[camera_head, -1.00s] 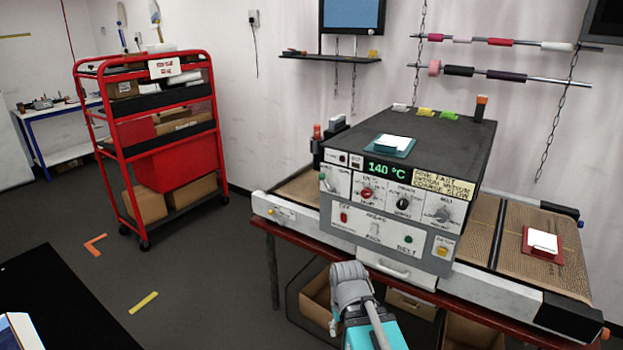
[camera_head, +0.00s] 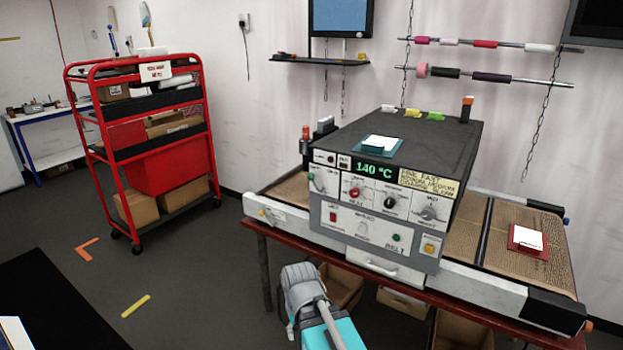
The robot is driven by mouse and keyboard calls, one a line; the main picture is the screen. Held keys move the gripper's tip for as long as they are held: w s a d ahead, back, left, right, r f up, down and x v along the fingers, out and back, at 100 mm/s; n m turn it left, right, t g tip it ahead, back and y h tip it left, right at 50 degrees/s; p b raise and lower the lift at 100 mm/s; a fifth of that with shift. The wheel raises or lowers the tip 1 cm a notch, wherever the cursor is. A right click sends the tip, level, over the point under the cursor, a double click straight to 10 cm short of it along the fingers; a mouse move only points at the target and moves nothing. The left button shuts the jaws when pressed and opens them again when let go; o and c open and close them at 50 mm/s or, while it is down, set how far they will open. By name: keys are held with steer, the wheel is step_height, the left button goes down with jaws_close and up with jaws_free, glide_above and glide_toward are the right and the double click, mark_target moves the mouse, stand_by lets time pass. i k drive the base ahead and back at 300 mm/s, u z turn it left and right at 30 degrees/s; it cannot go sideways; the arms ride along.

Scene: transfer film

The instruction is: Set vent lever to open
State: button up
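A grey and black box-shaped machine (camera_head: 405,143) stands over a conveyor on a red-framed table, its green display reading 140 °C. No part is legibly marked as the vent lever. A black upright post with an orange top (camera_head: 467,109) stands at the back right of the machine's roof. A red-orange topped upright part (camera_head: 305,141) stands at its left side. The front panel (camera_head: 375,205) has several knobs and coloured buttons. My teal and grey arm shows at the bottom centre, in front of the table. No gripper fingers show.
A teal pad with a white card (camera_head: 381,143) lies on the machine's roof; a red one (camera_head: 528,240) lies on the right conveyor. Cardboard boxes (camera_head: 341,287) sit under the table. A red trolley (camera_head: 141,150) stands at the left. The floor between trolley and table is mostly clear.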

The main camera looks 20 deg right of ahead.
mark_target(310, 177)
steer(key=i, duration=1)
steer(key=u, duration=0.05)
